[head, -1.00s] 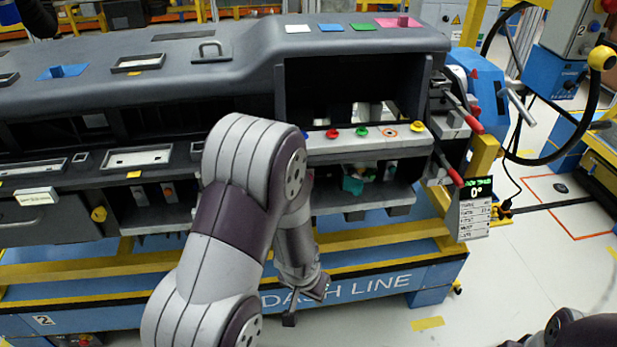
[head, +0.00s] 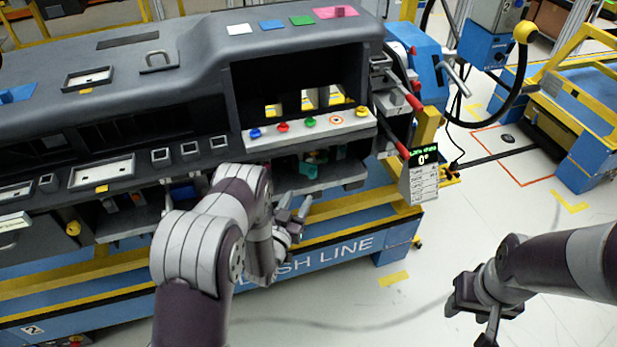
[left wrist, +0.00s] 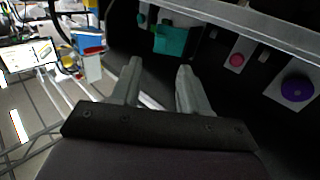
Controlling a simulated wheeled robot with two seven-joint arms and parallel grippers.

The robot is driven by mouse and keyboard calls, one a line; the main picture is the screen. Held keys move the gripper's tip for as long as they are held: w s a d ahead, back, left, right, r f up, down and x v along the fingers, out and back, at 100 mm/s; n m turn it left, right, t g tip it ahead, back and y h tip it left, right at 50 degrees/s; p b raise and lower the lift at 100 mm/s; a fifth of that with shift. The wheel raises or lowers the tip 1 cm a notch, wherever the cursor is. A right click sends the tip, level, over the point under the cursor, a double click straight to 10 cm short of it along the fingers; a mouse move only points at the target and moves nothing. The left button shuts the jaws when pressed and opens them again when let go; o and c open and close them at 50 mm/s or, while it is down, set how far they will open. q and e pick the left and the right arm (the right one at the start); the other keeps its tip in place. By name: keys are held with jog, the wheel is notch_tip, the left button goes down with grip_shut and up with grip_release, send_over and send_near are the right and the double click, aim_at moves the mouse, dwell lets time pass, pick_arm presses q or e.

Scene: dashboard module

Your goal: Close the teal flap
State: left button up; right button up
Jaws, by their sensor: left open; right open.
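The teal flap (head: 309,169) is a small part under the button shelf, in the lower opening at the right of the dashboard. In the left wrist view the teal flap (left wrist: 172,41) is at the top centre, hanging below a grey ledge. My left gripper (head: 294,205) is open and empty, below and slightly left of the flap in the head view. In the left wrist view its two fingers (left wrist: 157,68) point toward the flap with a gap before it. My right gripper (head: 474,318) is open and empty over the floor at the lower right.
The button shelf (head: 310,128) juts out above the flap. Red-handled levers (head: 403,150) and a display sign (head: 422,175) stand to the right. A pink knob (left wrist: 236,60) and purple knob (left wrist: 296,88) sit right of the flap in the left wrist view.

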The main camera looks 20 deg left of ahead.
aim_at(311, 176)
pick_arm(q)
jog(key=w, duration=0.5)
jog(key=w+d, duration=0.1)
jog(key=w, duration=0.2)
jog(key=shift+w+p, duration=0.2)
jog(key=shift+p, duration=0.1)
grip_shut()
